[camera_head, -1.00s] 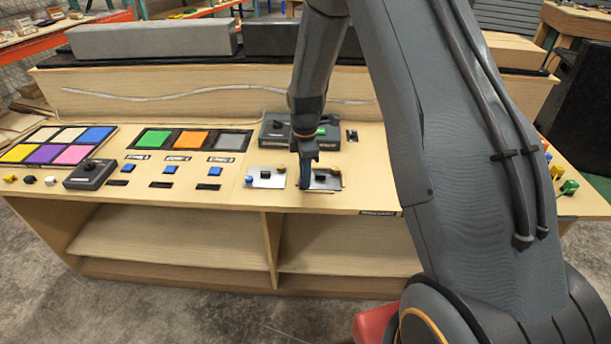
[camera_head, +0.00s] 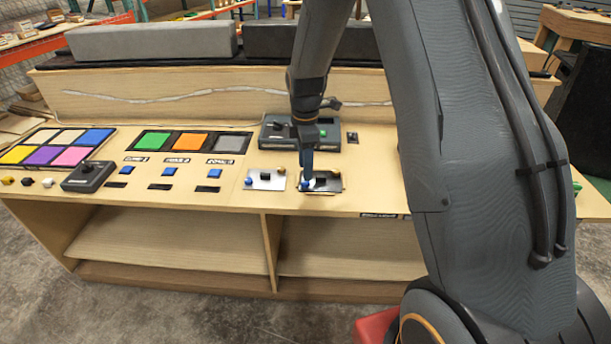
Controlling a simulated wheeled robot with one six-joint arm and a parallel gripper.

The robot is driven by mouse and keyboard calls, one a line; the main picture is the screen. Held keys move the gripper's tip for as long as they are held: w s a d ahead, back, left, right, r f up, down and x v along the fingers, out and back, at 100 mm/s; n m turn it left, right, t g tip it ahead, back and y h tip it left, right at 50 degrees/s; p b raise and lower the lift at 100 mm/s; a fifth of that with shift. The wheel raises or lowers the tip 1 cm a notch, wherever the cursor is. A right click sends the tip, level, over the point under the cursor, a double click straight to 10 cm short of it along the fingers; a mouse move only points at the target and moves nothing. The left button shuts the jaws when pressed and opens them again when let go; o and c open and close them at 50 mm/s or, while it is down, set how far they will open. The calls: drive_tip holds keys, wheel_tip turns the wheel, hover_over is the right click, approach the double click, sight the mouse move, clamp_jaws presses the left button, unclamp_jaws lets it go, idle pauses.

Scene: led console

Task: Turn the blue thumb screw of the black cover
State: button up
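The black cover (camera_head: 324,185) is a small dark plate with light edges on the right half of the console top. Its blue thumb screw (camera_head: 304,186) shows at the plate's left end, partly hidden by my gripper. A yellow knob (camera_head: 334,174) sits at its right end. My gripper (camera_head: 307,178) points down at the left end of the black cover, with its tips at or just above the blue screw. I cannot tell whether they touch it, or whether the fingers are open or shut.
A silver plate (camera_head: 266,181) with a blue and a yellow knob lies just left. A dark control box (camera_head: 275,131) with a green button stands behind. Joystick box (camera_head: 88,176), blue switches and coloured panels (camera_head: 60,147) fill the left. My arm hides the console's right part.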

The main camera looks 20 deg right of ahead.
drive_tip(key=shift+r, duration=1.3)
